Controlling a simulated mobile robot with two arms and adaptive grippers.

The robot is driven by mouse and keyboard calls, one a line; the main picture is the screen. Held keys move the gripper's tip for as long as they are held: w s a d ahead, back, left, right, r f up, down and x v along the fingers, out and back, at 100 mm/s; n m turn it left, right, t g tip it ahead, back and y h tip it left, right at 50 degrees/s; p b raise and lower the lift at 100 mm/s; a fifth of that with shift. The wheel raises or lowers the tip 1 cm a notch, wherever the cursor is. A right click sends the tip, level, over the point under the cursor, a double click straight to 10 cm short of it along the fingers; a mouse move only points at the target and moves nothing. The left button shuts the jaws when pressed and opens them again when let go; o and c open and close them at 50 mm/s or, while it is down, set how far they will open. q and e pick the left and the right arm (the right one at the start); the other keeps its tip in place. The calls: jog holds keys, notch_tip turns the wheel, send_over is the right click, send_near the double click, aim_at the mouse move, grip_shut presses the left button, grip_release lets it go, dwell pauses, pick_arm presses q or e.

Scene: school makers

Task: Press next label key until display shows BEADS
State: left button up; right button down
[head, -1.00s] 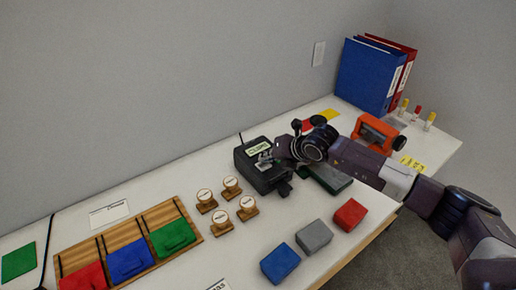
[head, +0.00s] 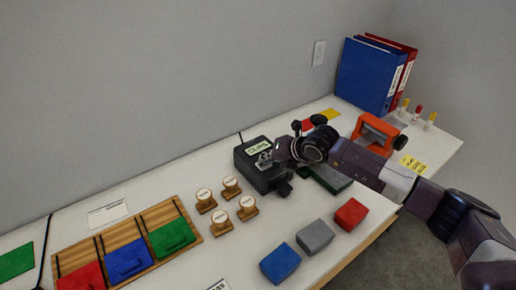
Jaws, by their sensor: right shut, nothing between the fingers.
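The dark label device (head: 256,176) stands on the white table near the middle of the head view. Its small greenish display (head: 258,147) faces up and carries dark letters, too small to read for certain. Light-coloured keys (head: 264,160) lie just below the display. My right gripper (head: 278,158) is shut and empty, with its tip at the right side of the device, by the keys. Whether it touches a key cannot be told, as the gripper hides part of that area. My left gripper is out of view.
Several round-topped wooden stamps (head: 221,219) stand left of the device. Red (head: 351,214), grey (head: 314,236) and blue (head: 280,263) blocks line the front edge. A wooden tray (head: 196,237) is at left. An orange tool (head: 375,133) and binders (head: 372,74) stand at the back right.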

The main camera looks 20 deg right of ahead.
aim_at(266, 165)
jog(key=shift+f, duration=0.15)
dwell(0.3)
jog(key=shift+r, duration=0.55)
jog(key=shift+r+p, duration=1.8)
jog(key=shift+r, duration=1.25)
jog(key=shift+s+f, duration=0.1)
jog(key=shift+f, duration=0.05)
